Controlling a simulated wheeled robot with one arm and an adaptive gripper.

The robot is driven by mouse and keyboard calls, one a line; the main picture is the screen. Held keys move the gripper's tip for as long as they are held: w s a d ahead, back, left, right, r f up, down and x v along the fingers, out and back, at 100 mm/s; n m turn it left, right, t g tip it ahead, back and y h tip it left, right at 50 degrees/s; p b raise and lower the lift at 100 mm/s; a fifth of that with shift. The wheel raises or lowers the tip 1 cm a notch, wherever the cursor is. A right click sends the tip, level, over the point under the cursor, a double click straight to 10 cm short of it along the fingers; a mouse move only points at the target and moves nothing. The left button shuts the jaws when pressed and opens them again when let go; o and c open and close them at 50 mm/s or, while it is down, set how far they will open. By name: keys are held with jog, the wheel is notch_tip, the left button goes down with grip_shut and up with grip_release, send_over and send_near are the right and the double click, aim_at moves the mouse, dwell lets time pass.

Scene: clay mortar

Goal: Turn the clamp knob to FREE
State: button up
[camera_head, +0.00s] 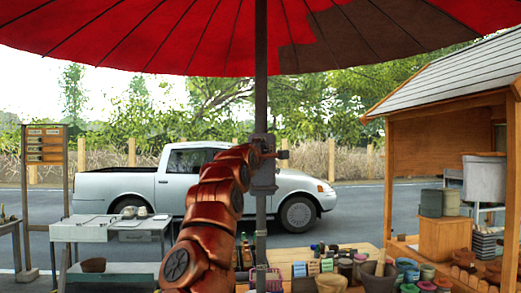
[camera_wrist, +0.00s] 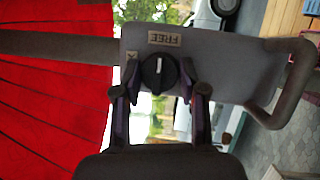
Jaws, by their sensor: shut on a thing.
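The dark round clamp knob (camera_wrist: 159,74) sits on a grey clamp plate (camera_wrist: 235,75) in the wrist view. A white mark on the knob points up in that view, toward the FREE label (camera_wrist: 165,39), which appears upside down. A second small label (camera_wrist: 131,57) is at the knob's upper left, partly hidden. My gripper (camera_wrist: 159,86) has one finger on each side of the knob and is shut on it. In the head view, my gripper (camera_head: 267,150) is at the clamp on the umbrella pole, and the knob cannot be made out.
The umbrella pole (camera_head: 261,100) rises past the clamp to a red canopy (camera_head: 150,35). A bent handle (camera_wrist: 297,80) sticks out from the plate in the wrist view. Pots and jars stand on a table (camera_head: 290,258) below. A side table (camera_head: 110,230) is at left, a wooden stall (camera_head: 440,150) at right.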

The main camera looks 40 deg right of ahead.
dwell(0.4)
jog(key=o, duration=1.1)
jog(key=shift+o, duration=0.2)
jog(key=shift+a, duration=0.1)
jog(key=v, duration=1.1)
jog(key=shift+s+a, duration=0.25)
jog(key=shift+a, duration=0.1)
